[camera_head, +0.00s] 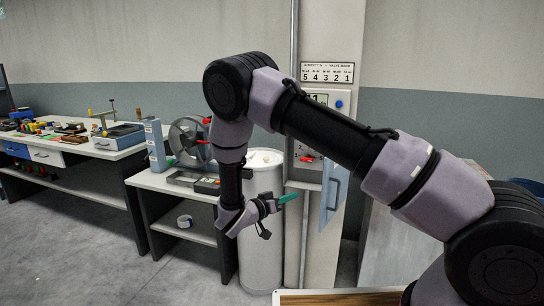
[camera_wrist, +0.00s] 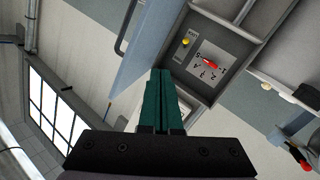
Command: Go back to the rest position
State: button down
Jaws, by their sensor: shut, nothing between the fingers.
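My gripper (camera_head: 289,197) has teal fingers that are pressed together with nothing between them. It is in front of a grey control box (camera_head: 325,135) on a pale column, just left of the box's open blue-grey door (camera_head: 334,193). In the wrist view the shut fingers (camera_wrist: 161,85) point toward the box. The box's panel carries a red knob (camera_wrist: 211,65) on a white numbered dial and a yellow button (camera_wrist: 186,42). The fingers appear apart from the knob. The open door (camera_wrist: 152,40) also shows to the left there. My arm reaches in from the lower right and hides part of the box.
A white cylindrical bin (camera_head: 262,255) stands behind my gripper. A small table (camera_head: 155,182) with a handwheel device (camera_head: 190,140) is to its left. A long workbench (camera_head: 110,155) with tools stands further left. Grey floor (camera_head: 70,255) at the lower left is clear.

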jog(key=s+d+r+m+g+y, duration=0.1)
jog(key=s+d+r+g+y, duration=0.1)
jog(key=s+d+r+g, duration=0.3)
jog(key=s+d+r+m+g+y, duration=0.1)
jog(key=d+r+g, duration=0.1)
jog(key=d+r, duration=0.45)
jog(key=s+d+r+g+y, duration=0.25)
jog(key=d+r+g, duration=0.2)
jog(key=r, duration=0.25)
jog(key=s+d+r+n+t+y, duration=0.2)
jog(key=s+r+t+y, duration=0.5)
jog(key=s+r, duration=0.9)
jog(key=shift+s+d+r+n+y, duration=0.2)
jog(key=shift+d+r+n+y, duration=0.25)
jog(key=shift+y, duration=0.7)
jog(key=shift+w+f, duration=0.1)
